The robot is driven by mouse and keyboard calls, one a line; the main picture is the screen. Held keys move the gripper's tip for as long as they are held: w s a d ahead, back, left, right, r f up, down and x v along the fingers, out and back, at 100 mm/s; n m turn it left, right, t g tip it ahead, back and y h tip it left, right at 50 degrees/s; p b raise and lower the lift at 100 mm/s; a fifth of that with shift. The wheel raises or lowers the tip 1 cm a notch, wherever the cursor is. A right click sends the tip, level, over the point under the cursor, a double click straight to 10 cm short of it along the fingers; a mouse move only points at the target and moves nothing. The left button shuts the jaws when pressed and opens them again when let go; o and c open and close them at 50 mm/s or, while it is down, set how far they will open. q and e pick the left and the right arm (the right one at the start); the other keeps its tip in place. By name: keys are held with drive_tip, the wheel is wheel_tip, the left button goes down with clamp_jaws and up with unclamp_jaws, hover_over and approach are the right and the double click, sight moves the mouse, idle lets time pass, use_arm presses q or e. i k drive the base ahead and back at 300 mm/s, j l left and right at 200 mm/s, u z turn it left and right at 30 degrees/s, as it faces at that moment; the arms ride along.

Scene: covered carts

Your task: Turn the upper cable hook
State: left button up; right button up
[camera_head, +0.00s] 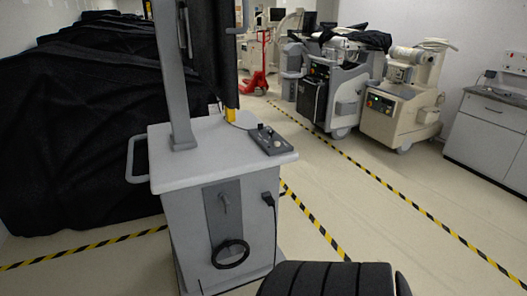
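A pale grey cart (172,232) stands close in front of me. A darker grey upright panel (211,222) is set on its front face. The upper cable hook (225,203) is a small grey piece sticking out of the upper part of this panel, with no cable visibly hanging on it. Lower on the panel is a dark looped cable (231,254); it hides whatever is behind it. A black plug (268,199) sits at the right of the panel, with a cable running down. Neither of my grippers shows.
A grey post (173,75) and a dark control box (269,139) are on the cart's top; a side handle (136,158) sticks out left. Black-covered equipment (75,130) fills the left. Two medical carts and a grey cabinet (489,132) stand right.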

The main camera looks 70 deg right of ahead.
sight(223, 196)
drive_tip(key=z, duration=2.05)
